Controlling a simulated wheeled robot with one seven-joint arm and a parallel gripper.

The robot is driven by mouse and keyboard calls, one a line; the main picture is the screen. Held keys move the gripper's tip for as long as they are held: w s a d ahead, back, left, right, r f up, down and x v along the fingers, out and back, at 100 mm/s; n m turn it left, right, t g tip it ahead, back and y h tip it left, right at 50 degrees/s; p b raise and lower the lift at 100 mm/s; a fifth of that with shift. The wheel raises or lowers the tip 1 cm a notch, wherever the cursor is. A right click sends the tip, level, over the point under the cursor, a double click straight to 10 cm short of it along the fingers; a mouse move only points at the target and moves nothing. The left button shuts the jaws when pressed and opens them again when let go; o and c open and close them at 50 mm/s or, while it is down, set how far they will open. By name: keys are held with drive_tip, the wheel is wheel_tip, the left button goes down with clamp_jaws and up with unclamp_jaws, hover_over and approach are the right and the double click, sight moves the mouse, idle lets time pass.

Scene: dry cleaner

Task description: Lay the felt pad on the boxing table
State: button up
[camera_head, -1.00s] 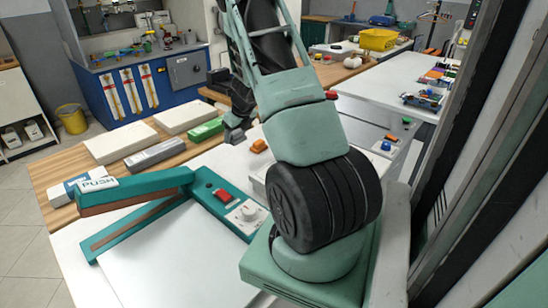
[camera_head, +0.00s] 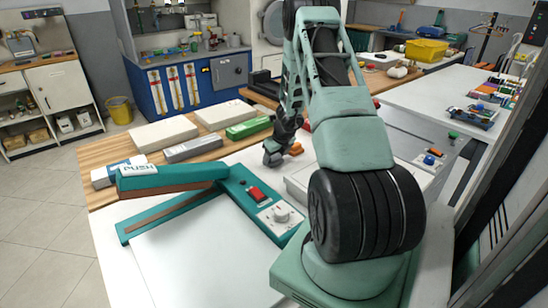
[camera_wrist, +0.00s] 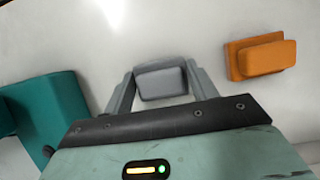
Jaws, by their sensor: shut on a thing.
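My gripper (camera_head: 273,157) is at the far side of the white work table (camera_head: 130,240), just left of an orange block (camera_head: 296,149). In the wrist view, the fingers of my gripper (camera_wrist: 160,75) are closed on both sides of a small grey block (camera_wrist: 162,84), which I take to be the felt pad. The head view does not show the pad clearly. I cannot tell whether the pad touches the white surface below. No label shows which table is the boxing table; a wood-topped table (camera_head: 100,193) bearing flat boxes adjoins the white one.
The orange block also lies right of my fingers in the wrist view (camera_wrist: 262,56). A teal sealer (camera_head: 240,195) with a raised arm stands left of my gripper. White boxes (camera_head: 163,133), a grey box (camera_head: 193,148) and a green box (camera_head: 249,128) lie on the wood top.

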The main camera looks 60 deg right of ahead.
drive_tip(key=shift+f, duration=0.15)
drive_tip(key=o, duration=0.9)
drive_tip(key=shift+o, duration=0.2)
